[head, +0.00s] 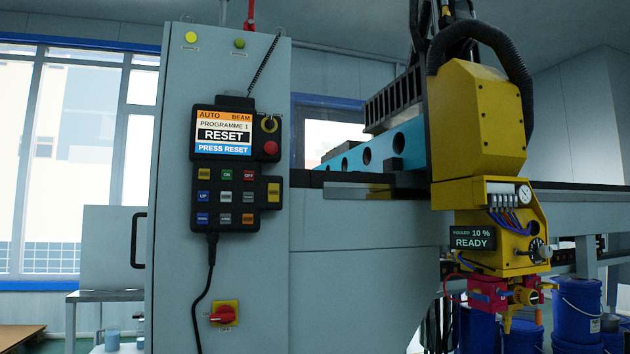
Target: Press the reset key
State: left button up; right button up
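A dark control pendant (237,165) hangs on the front of the grey cabinet. Its screen (223,133) reads "AUTO BEAM", "PROGRAMME 1", "RESET" and "PRESS RESET". Below the screen is a keypad with several small coloured keys. An orange key (248,218) sits at its bottom right corner; its label is too small to read for certain, so I cannot confirm which one is the reset key. A red OFF key (249,174) is at its top right, and a yellow key (273,192) is at the right side. Neither of my grippers is in view.
A red round button (270,148) is beside the screen. A red rotary switch (223,314) is low on the grey cabinet (262,290). A yellow machine head (487,120) with a "READY" display (472,238) stands right. Blue buckets (577,308) are at lower right.

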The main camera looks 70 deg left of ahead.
aim_at(203, 175)
jog(key=u, duration=2.7)
